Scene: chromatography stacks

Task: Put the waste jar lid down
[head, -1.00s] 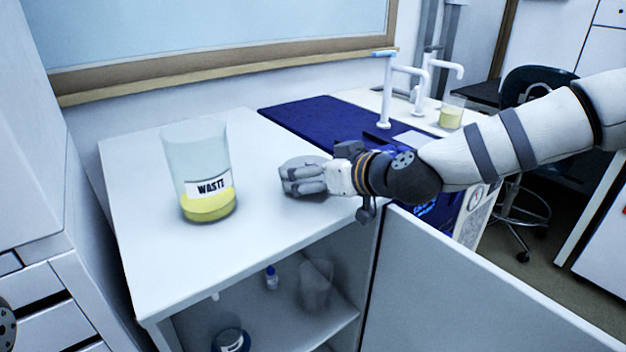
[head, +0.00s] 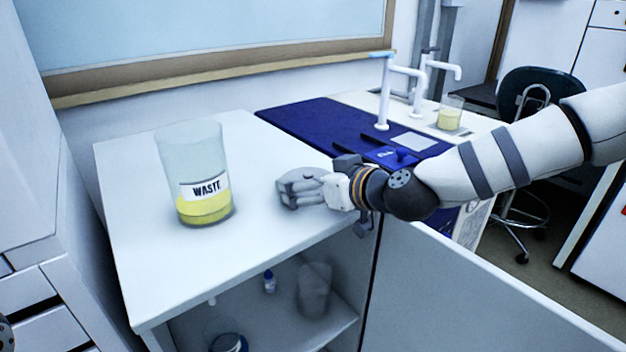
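The waste jar (head: 206,208) is a clear open beaker labelled WASTE with yellow liquid, upright on the white cabinet top. My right gripper (head: 287,191) is to its right, low over the cabinet top near its front right edge. Its fingers appear closed on a grey round lid (head: 297,174), which is partly hidden behind them. I cannot tell whether the lid touches the surface. My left gripper is out of view.
The white cabinet top (head: 150,255) is clear around the jar. Below, the open cabinet holds a small bottle (head: 268,282) and a glass vessel (head: 314,288). The open door (head: 450,290) stands at front right. A blue mat (head: 310,120), taps (head: 384,95) and a beaker (head: 450,115) are beyond.

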